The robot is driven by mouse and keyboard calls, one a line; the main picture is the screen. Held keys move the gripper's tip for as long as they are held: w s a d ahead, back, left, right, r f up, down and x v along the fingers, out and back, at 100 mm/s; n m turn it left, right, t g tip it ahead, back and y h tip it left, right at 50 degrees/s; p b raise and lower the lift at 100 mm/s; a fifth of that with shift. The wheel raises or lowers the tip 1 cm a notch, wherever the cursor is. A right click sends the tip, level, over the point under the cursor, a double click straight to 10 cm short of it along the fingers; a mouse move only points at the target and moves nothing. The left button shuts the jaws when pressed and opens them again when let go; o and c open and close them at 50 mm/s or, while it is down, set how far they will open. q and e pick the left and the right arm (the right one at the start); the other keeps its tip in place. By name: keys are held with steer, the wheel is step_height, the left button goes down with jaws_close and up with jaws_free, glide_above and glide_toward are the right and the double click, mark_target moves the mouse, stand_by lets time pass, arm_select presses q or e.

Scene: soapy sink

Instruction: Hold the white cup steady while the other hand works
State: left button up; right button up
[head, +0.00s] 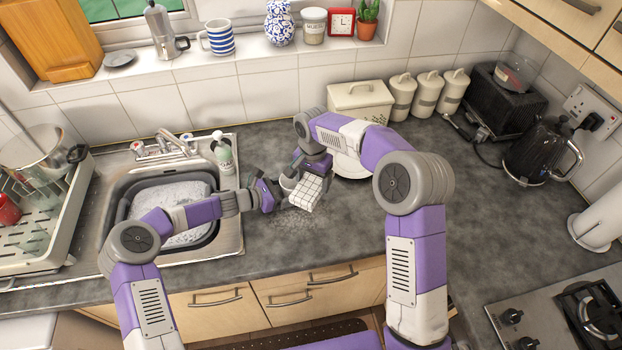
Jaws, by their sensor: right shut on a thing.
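The white cup (288,183) is small in the head view, above the counter right of the sink, and partly hidden by my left gripper and a cloth. My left gripper (277,192) is at the cup's left side; its fingers are too small and covered to tell if they are closed on it. My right gripper (313,169) is shut on a white checked cloth (307,193), which hangs down beside the cup on its right. Whether the cloth touches the cup is unclear.
The sink (232,240) with a grey basin of suds (170,205) is at left, with a soap bottle (223,152) behind. A white plate (350,168) lies partly behind my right arm. The front counter (300,245) is clear. The hob (560,315) is front right.

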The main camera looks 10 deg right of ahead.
steer(key=shift+a, duration=0.1)
steer(key=shift+s+a+f, duration=0.1)
steer(key=shift+s+a, duration=0.75)
steer(key=shift+s, duration=0.25)
steer(key=shift+w+d, duration=1)
steer(key=shift+w, duration=0.1)
steer(key=shift+w+d, duration=0.85)
steer(key=shift+w, duration=0.25)
steer(key=shift+s+a, duration=0.9)
steer(key=shift+s, duration=0.2)
